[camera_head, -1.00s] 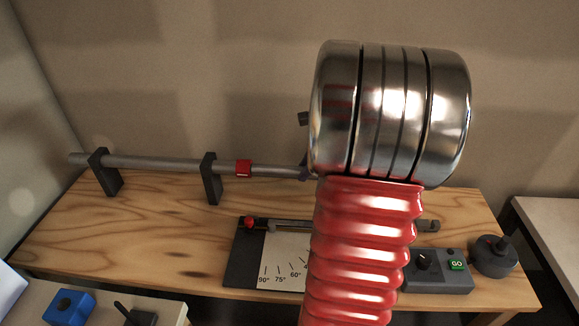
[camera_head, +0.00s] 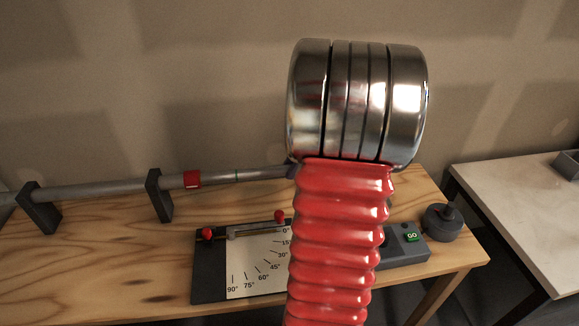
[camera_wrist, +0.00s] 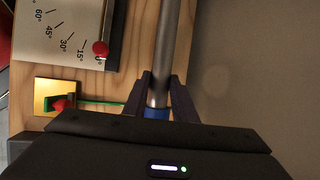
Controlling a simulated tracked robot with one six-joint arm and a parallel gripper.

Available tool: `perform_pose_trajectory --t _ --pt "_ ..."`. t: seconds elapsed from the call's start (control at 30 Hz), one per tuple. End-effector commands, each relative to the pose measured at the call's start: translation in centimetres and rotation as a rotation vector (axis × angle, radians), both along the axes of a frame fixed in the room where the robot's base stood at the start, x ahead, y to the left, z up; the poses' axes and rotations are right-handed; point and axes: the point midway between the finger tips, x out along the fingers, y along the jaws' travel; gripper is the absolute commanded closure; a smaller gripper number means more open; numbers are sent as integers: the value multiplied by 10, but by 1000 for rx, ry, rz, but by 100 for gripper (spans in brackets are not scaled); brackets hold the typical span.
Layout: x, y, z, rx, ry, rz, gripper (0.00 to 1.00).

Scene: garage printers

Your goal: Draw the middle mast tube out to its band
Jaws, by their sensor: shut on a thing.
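The mast lies level in the head view. My gripper is mostly hidden behind my arm in the head view. In the wrist view my gripper (camera_wrist: 161,84) is shut around the grey tube at a blue part (camera_wrist: 157,113) between the dark fingers. Which tube section the blue part belongs to is hard to tell.
Two dark brackets (camera_head: 159,196) hold the mast above the wooden bench (camera_head: 110,262). An angle scale board (camera_head: 210,268) with red knobs lies in front. A GO button box (camera_head: 404,248) and a dark round knob unit (camera_head: 442,221) stand right. Another table is at far right.

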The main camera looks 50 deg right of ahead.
Motion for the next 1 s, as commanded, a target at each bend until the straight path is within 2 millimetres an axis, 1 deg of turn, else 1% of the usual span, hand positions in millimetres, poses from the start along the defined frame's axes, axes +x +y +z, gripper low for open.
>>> perform_pose_trajectory --t 0.17,0.2,0.43,0.77,0.87,1.0 --pt "0 1 -1 3 2 2 100" --pt "0 1 -1 3 2 2 73" --pt "1 1 -1 1 1 2 57" --pt "0 0 2 -1 0 2 57" --pt "-2 -1 8 -3 -1 1 57" --pt "-9 -4 24 -3 -2 0 57"
